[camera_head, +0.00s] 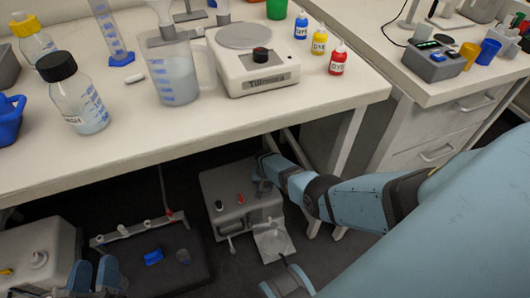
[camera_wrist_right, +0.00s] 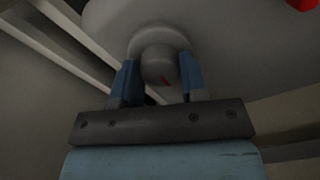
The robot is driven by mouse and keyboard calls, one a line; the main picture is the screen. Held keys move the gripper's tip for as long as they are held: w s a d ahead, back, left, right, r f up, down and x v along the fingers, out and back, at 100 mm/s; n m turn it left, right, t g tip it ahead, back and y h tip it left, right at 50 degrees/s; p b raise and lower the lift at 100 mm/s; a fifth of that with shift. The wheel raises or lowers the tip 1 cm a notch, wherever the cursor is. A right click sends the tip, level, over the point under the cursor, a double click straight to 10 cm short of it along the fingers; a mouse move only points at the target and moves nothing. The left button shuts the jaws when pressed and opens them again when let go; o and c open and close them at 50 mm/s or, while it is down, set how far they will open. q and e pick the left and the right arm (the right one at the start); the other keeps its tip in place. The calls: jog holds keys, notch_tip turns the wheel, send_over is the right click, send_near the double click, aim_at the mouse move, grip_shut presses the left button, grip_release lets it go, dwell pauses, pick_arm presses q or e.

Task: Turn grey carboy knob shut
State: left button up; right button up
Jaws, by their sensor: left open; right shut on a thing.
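The grey knob (camera_wrist_right: 158,64) shows in the right wrist view, round, with a red mark on its face. It sits on a rounded grey body (camera_wrist_right: 225,45). My right gripper (camera_wrist_right: 160,78) has its two blue fingers on either side of the knob and is shut on it. In the head view my right arm reaches under the bench, and my right gripper (camera_head: 262,180) is at a grey unit (camera_head: 235,218) on the floor. The knob is hidden there. My left gripper (camera_head: 96,274) is open and empty at the lower left.
The white bench (camera_head: 230,120) overhangs the grey unit. A dark box (camera_head: 185,255) with a blue item and a pale unit (camera_head: 35,255) stand to its left. A grey plate (camera_head: 273,243) lies in front.

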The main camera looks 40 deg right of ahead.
dwell(0.4)
jog(key=o, duration=0.9)
pick_arm(q)
jog(key=shift+r, duration=0.15)
pick_arm(e)
jog(key=shift+r, duration=0.25)
notch_tip(320, 180, up, 5)
jog(key=p, duration=0.4)
pick_arm(q)
jog(key=s+a+f+g+y+p, duration=0.2)
jog(key=a+f+g+y+p, duration=0.1)
jog(key=f, duration=0.5)
jog(key=shift+s+a+f+g+y+p, duration=0.2)
jog(key=shift+s+a+g+y+p, duration=0.15)
jog(key=shift+a+g+p, duration=0.55)
pick_arm(e)
jog(key=shift+r, duration=4.15)
